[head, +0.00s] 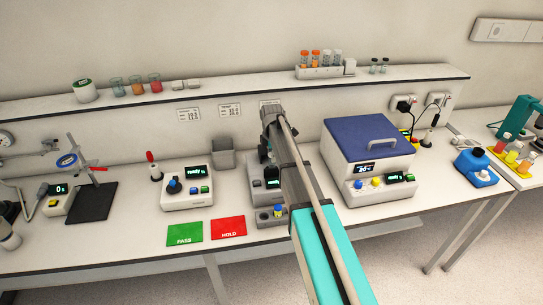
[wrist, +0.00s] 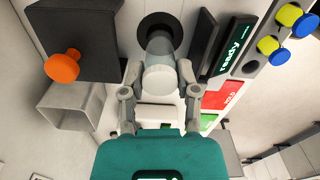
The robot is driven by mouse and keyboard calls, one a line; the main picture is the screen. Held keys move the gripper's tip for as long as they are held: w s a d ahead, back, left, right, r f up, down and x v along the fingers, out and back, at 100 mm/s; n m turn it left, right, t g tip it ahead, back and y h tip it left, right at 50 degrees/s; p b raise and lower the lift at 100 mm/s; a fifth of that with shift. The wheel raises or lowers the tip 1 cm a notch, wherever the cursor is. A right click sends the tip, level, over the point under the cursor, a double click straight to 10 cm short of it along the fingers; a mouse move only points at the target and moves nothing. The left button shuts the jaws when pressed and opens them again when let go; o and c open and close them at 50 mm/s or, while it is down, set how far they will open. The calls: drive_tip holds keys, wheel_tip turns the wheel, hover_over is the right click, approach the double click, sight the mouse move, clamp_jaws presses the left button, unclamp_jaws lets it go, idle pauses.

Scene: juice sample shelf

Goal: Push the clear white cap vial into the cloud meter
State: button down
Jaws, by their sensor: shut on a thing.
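The clear vial's white cap (wrist: 158,78) shows between my fingers in the wrist view. My gripper (wrist: 160,100) is shut on it. The vial's clear end overlaps the dark round opening of the cloud meter (wrist: 196,48); I cannot tell how deep it reaches. The meter's display, beside the opening, reads "ready". In the head view the meter (head: 257,197) stands mid-bench, partly hidden behind my arm. My fingers and the vial cannot be made out clearly there.
A black block with an orange knob (wrist: 62,66) stands left of the opening in the wrist view, near a grey bin (head: 222,157). A blue-lidded machine (head: 365,137) stands right of my arm. Green PASS (head: 185,232) and red HOLD (head: 229,227) mats lie front left.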

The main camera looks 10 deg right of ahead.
sight(272, 164)
drive_tip(key=shift+f, duration=0.1)
drive_tip(key=shift+f+b, duration=2.25)
drive_tip(key=shift+f, duration=0.1)
idle(2.0)
drive_tip(key=shift+c, duration=1.3)
unclamp_jaws()
drive_tip(key=shift+r, duration=0.15)
